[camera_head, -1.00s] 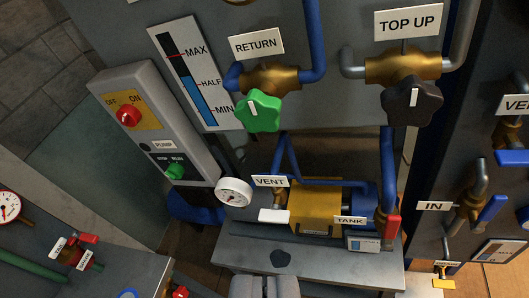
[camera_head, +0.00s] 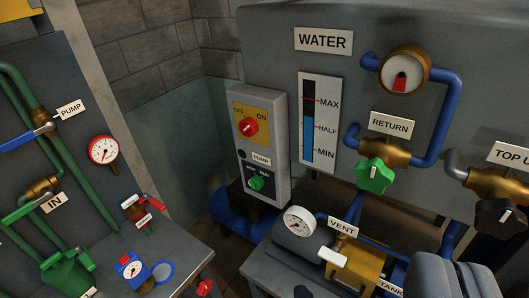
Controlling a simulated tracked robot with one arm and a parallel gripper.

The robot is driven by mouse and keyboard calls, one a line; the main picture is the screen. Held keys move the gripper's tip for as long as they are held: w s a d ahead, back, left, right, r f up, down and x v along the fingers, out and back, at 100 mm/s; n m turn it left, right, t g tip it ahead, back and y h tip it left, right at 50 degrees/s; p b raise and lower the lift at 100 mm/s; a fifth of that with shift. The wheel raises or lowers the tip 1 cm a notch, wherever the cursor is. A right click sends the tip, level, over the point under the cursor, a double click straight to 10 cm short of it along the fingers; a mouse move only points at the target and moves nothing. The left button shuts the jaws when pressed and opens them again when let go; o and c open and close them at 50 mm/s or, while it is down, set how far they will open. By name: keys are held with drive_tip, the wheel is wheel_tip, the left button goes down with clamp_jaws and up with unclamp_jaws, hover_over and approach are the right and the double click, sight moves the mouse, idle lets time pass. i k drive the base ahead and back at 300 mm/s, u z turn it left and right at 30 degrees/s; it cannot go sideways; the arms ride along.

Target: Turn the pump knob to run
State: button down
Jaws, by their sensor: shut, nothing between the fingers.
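The pump control box (camera_head: 283,150) is a pale grey box on the wall, left of the water gauge. Its green knob (camera_head: 257,183) sits on a black plate at the bottom, under the PUMP label (camera_head: 261,159). RUN can be read at the plate's upper right; the left word is mostly hidden. I cannot tell clearly where the green knob points. A red knob (camera_head: 249,127) is above it on a yellow OFF/ON plate. My gripper (camera_head: 450,262) is at the lower right edge, shut and empty, well to the right of the box and not touching it.
The green RETURN valve (camera_head: 375,176) and blue pipes lie between my gripper and the box. The water level gauge (camera_head: 319,118) is beside the box. A white dial (camera_head: 299,221) stands below right. A panel with green pipes and a red-rimmed dial (camera_head: 103,149) fills the left.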

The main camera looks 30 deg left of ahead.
sight(256, 183)
drive_tip(key=z, duration=0.75)
drive_tip(key=k, duration=0.8)
drive_tip(key=u, duration=0.45)
drive_tip(key=i, duration=1.35)
